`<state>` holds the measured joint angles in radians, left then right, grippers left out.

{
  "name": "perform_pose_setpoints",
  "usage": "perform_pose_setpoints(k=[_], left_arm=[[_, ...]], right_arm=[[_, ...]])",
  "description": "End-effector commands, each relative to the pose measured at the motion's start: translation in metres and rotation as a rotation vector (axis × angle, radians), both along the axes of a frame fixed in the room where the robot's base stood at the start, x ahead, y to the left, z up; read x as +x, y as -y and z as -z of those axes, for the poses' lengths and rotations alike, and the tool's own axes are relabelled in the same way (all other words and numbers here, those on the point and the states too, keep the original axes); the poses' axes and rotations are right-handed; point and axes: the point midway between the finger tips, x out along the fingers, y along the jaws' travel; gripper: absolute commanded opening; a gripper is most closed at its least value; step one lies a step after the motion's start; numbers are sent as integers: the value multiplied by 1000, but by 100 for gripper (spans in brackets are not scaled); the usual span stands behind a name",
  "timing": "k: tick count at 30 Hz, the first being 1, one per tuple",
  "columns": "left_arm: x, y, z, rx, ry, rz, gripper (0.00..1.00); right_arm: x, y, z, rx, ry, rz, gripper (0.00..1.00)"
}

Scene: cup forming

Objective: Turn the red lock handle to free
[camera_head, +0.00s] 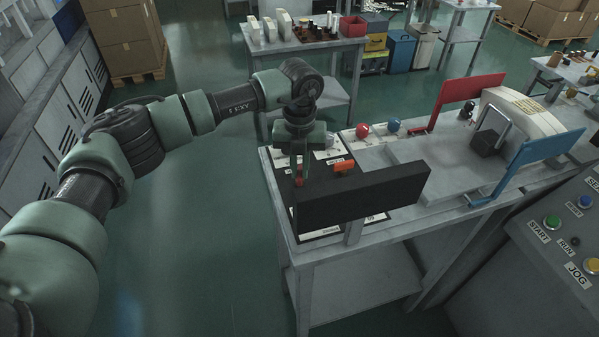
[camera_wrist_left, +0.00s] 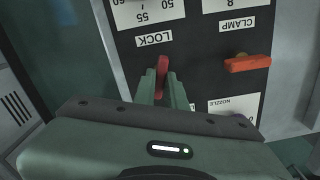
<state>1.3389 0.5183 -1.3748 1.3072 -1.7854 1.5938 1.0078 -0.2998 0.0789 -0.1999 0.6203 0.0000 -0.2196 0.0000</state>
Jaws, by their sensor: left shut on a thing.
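The red lock handle (camera_wrist_left: 162,72) stands at the LOCK label (camera_wrist_left: 154,39) on a black panel, as the left wrist view shows. My left gripper (camera_wrist_left: 163,88) is shut on it, with one green finger on each side of the handle. In the head view my left gripper (camera_head: 300,175) points down over the panel at the left end of the bench, and the handle is mostly hidden by the fingers. My right gripper is not in view.
An orange clamp handle (camera_head: 344,166) sits just right of the lock handle. A long black box-like bar (camera_head: 362,197) stands in front of the panel. Red (camera_head: 363,130) and blue (camera_head: 393,125) knobs are farther back. A red upright plate (camera_head: 468,98) stands to the right.

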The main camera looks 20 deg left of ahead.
Motion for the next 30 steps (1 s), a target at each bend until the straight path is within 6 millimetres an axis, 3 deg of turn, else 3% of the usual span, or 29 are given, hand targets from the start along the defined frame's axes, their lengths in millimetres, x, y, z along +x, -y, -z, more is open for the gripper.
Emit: perform_pose_setpoints(k=[13, 30], left_arm=[[0, 0, 2, 0, 1, -294, 0], [0, 0, 0, 0, 0, -371, 0]], right_arm=[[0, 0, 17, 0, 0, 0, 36], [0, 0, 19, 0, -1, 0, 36]])
